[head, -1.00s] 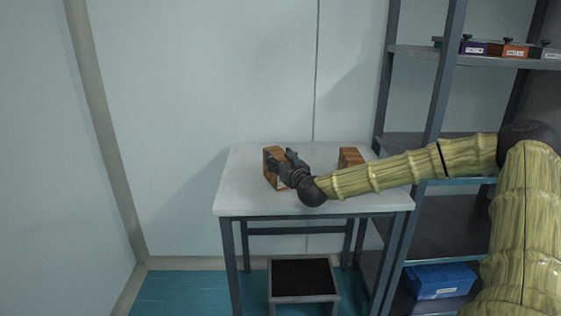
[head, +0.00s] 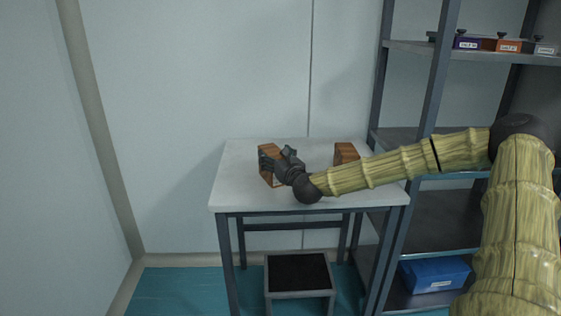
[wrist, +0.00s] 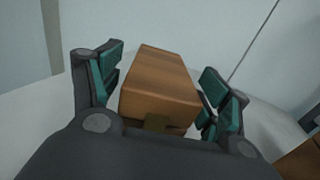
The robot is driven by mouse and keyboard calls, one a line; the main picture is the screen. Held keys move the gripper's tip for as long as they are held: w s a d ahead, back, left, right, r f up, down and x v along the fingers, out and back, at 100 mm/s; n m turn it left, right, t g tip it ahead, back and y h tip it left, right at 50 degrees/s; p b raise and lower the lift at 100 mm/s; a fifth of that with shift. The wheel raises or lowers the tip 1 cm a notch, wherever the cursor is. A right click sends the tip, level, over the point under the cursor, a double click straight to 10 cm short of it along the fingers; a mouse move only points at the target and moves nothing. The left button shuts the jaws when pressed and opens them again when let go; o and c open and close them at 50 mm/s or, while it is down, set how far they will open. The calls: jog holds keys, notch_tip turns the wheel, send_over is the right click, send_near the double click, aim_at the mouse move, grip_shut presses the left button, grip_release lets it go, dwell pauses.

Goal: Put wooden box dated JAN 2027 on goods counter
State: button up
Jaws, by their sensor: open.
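A wooden box (head: 266,151) stands on the white-topped table (head: 235,185), at the left of its top. A second wooden box (head: 345,153) stands further right on the same table, partly behind my arm. My gripper (head: 279,160) is at the left box. In the wrist view the same box (wrist: 160,82) lies between the open green-padded fingers of my gripper (wrist: 162,95), one on each side. Small gaps show beside the box, at least on the left. No date can be read on either box. The second box also shows at the lower right of the wrist view (wrist: 302,160).
A grey shelf rack (head: 400,135) stands right of the table, with small labelled boxes (head: 508,46) on an upper shelf and a blue box (head: 436,274) low down. A black-topped step stool (head: 298,272) stands under the table front. Walls close in behind and left.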

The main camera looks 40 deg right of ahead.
jog(key=shift+s, duration=0.25)
jog(key=s+a+p, duration=0.1)
jog(key=s+a, duration=0.1)
jog(key=s, duration=0.9)
jog(key=shift+s, duration=0.15)
dwell(0.4)
